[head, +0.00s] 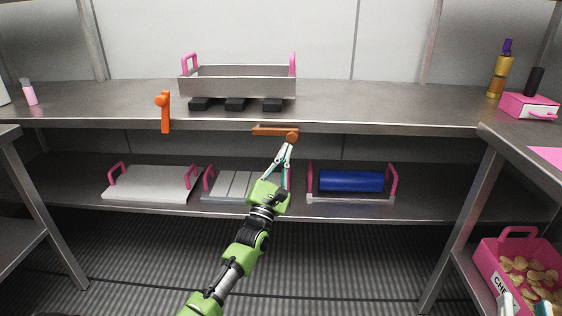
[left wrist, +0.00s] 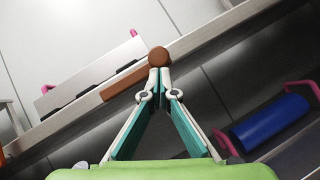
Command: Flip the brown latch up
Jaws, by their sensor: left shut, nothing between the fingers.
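The brown latch (head: 272,131) lies flat along the front edge of the upper shelf, its round pivot end at the right. It also shows in the left wrist view (left wrist: 124,82), its bar reaching left from the pivot. My left gripper (head: 291,143) is shut and empty, its tips at the pivot end of the latch. In the left wrist view the closed tips (left wrist: 160,76) overlap the lower side of the round end; whether they touch it I cannot tell. Part of what seems to be my right gripper (head: 524,304) shows at the bottom right edge, mostly cut off.
An orange latch (head: 165,112) stands upright on the same edge, further left. A grey tray with pink handles (head: 240,84) sits on black blocks on the upper shelf. The lower shelf holds a blue roller (head: 350,181) and flat panels. A pink bin (head: 486,262) is at right.

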